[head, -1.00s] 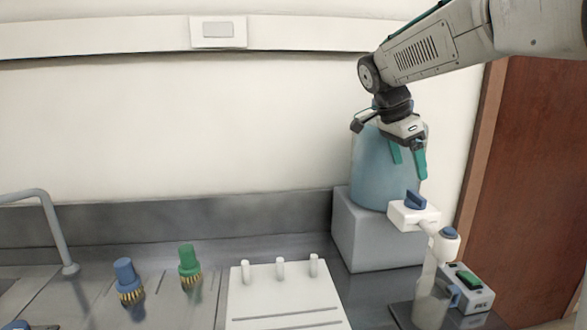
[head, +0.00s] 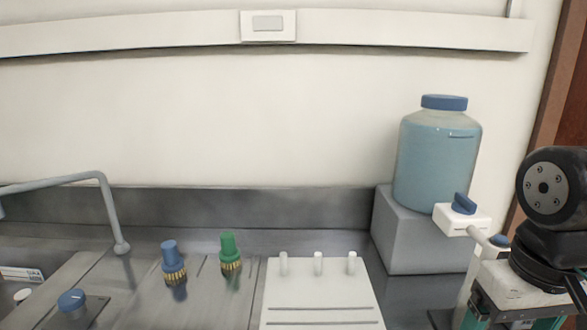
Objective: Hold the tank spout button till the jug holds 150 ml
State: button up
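The tank (head: 437,160) is a clear bottle of blue liquid with a blue cap, on a grey block at the right. Its white spout block (head: 452,219) carries a blue knob (head: 464,204), and the spout slopes down to the right. A blue button (head: 500,240) tops the spout's end, partly hidden by my arm. My gripper (head: 513,324) is at the lower right, in front of the spout area. Its teal fingers are cut off by the bottom edge, so their gap and any contact are unclear. The jug and its liquid level cannot be made out.
A white board with several pegs (head: 318,292) lies left of the tank's grey block (head: 400,240). Green (head: 229,248) and blue (head: 171,256) fittings stand on the bench. A bent tap (head: 112,210) and a blue knob (head: 72,300) are at the left.

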aim_at(500, 240)
jog(key=k, duration=1.3)
jog(key=z, duration=0.7)
jog(key=i, duration=1.35)
jog(key=u, duration=0.7)
